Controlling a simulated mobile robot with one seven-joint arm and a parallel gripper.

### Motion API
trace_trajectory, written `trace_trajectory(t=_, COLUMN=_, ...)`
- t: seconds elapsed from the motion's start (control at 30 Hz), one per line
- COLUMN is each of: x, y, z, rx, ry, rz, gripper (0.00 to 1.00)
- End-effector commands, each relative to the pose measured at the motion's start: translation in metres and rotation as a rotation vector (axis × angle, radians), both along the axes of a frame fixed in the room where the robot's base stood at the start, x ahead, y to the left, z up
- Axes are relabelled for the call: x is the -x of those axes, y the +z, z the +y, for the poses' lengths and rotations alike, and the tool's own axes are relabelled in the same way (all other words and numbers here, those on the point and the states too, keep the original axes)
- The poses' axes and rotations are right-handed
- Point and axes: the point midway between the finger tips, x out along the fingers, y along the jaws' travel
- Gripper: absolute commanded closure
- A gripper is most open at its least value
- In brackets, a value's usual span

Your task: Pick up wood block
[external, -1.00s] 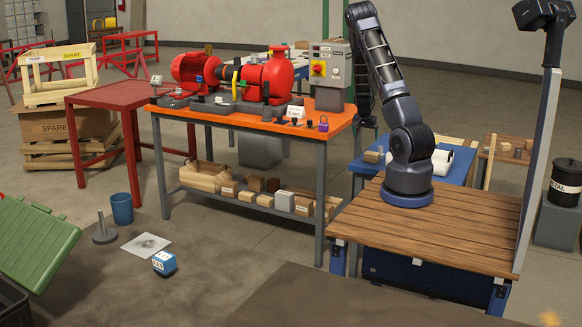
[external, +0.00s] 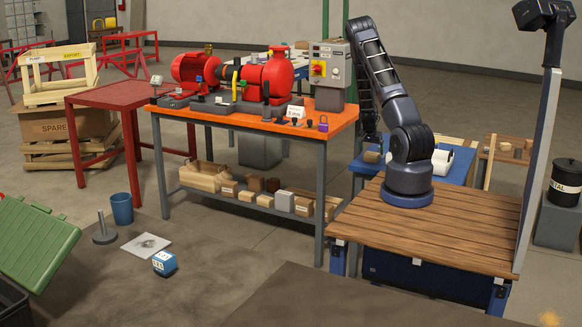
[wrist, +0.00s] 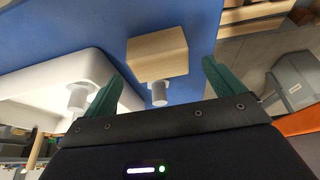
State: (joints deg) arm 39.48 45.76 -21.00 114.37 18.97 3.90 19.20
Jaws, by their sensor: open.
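The wood block (wrist: 158,58) is a light wooden piece with a grey cylindrical peg on the side facing my gripper. It rests on the blue table (wrist: 110,22). In the external view the block (external: 371,157) sits at the table's left part, just left of my arm's base. My gripper (wrist: 162,72) is open with its two teal fingers apart. The block shows between and beyond the fingertips, and neither finger appears to touch it. In the external view my gripper (external: 371,139) hangs just above the block, partly dark and hard to make out.
A white object (wrist: 55,75) with a similar grey peg stands close to the left finger. In the external view a white object (external: 442,160) is on the blue table. The orange-topped bench (external: 340,118) with a red pump and grey control box (external: 331,70) stands left of my gripper.

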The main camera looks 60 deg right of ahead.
Motion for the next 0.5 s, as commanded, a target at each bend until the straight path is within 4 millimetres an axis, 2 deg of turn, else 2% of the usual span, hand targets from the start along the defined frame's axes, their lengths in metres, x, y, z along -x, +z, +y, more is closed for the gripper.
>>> trace_trajectory(t=0.23, x=0.001, y=-0.032, z=-0.011, rx=-0.002, ry=-0.002, rz=0.001, gripper=0.06)
trace_trajectory(t=0.5, x=0.0, y=-0.037, z=-0.013, rx=0.0, ry=0.0, rz=-0.001, gripper=0.06)
